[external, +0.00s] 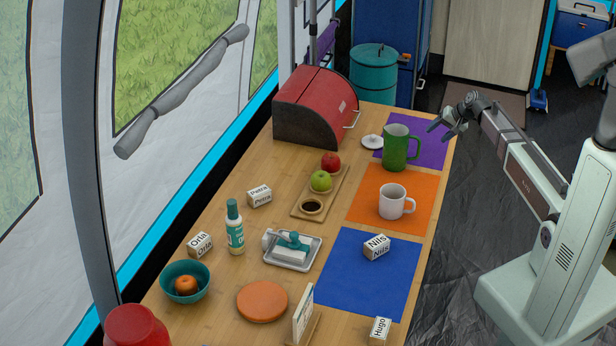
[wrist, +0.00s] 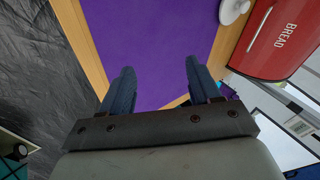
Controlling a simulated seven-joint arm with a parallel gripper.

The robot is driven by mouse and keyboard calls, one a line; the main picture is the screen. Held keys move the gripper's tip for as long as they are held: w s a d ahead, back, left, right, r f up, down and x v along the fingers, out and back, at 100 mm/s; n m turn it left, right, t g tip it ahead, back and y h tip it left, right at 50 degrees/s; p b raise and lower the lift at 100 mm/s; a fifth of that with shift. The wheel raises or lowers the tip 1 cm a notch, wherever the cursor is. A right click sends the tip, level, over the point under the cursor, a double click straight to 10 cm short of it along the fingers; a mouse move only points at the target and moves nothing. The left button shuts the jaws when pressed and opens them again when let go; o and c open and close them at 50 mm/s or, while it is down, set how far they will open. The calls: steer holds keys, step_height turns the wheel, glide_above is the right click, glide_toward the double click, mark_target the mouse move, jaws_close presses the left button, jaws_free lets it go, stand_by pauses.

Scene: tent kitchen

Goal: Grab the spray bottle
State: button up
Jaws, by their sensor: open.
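A white bottle with a teal cap (external: 234,227) stands upright on the wooden table, left of a pale tray (external: 273,262). A white and teal item (external: 292,241) lies in that tray; its shape is too small to make out, and I cannot tell for sure which of the two is the spray bottle. My gripper (external: 441,131) is open and empty above the far right edge of the table, by the purple mat, well away from both. It also shows in the wrist view (wrist: 158,75), fingers apart over the purple mat (wrist: 150,35). Neither item shows there.
A green pitcher (external: 395,149) stands near my gripper, with a white mug (external: 392,203) on the orange mat (external: 364,211). A red bread box (external: 312,100) is at the back.

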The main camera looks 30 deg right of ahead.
steer(key=w+a+r+n, duration=0.2)
steer(key=a+r, duration=0.2)
steer(key=a, duration=0.4)
steer(key=w+a+r+n+y, duration=0.15)
steer(key=a+r, duration=0.25)
steer(key=a, duration=0.4)
steer(key=w+a+r+n+h, duration=0.1)
steer(key=w+a+r+n, duration=0.2)
steer(key=a, duration=0.6)
steer(key=n+g, duration=0.2)
steer(key=n, duration=0.8)
glide_toward(232, 208)
steer(key=x, duration=0.4)
steer(key=w+x, duration=0.1)
steer(key=x, duration=0.1)
steer(key=shift+d+r, duration=0.15)
steer(key=shift+d, duration=0.2)
steer(key=shift+x, duration=2.8)
steer(key=shift+d, duration=0.1)
steer(key=shift+c, duration=0.3)
